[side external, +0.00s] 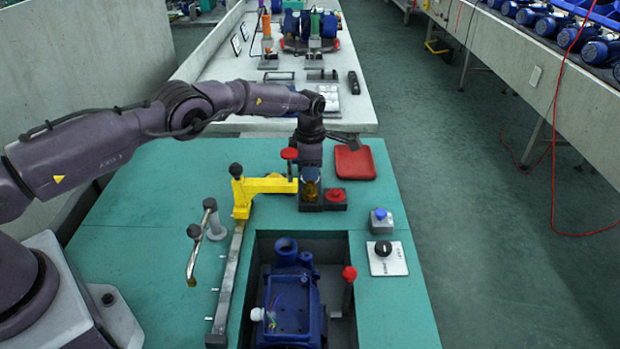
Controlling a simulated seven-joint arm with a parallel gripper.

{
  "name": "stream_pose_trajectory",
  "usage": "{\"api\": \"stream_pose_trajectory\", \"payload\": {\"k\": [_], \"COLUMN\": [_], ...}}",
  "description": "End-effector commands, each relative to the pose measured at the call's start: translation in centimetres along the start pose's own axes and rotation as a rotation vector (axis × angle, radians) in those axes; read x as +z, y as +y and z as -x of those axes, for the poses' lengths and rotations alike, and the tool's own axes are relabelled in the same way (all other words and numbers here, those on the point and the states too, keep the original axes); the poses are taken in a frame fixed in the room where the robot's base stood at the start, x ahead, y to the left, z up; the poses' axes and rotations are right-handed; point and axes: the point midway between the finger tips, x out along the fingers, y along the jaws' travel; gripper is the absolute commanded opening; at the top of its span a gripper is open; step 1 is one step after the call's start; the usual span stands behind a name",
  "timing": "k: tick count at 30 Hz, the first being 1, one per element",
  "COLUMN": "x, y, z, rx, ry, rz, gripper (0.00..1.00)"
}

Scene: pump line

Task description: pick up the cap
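My gripper (311,182) points straight down over the left part of a small black holder (323,206) on the green bench top. A small amber piece (311,192) shows right at the fingertips, low over the holder. Whether the fingers are closed on it or only around it cannot be made out. A round red piece (336,194) sits in the right part of the holder, just beside my gripper. Which of these two is the cap is not clear from this view.
A yellow clamp arm (262,186) with a red knob reaches in close left of my gripper. A red tray (355,162) lies behind right. A blue pump (292,305) sits in the front recess beside a red-knobbed lever (348,290). A blue-button box (381,220) stands right.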

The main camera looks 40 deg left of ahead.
Motion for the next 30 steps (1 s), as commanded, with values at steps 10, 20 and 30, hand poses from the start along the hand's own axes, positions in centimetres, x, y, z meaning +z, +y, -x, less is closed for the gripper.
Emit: {"api": "stream_pose_trajectory", "payload": {"k": [10,20,30], "x": [0.0,0.0,0.0], "y": [0.0,0.0,0.0], "z": [0.0,0.5,1.2], "rx": [0.000,0.000,0.000], "ry": [0.000,0.001,0.000], "rz": [0.000,0.000,0.000], "gripper": [0.02,0.02,0.02]}}
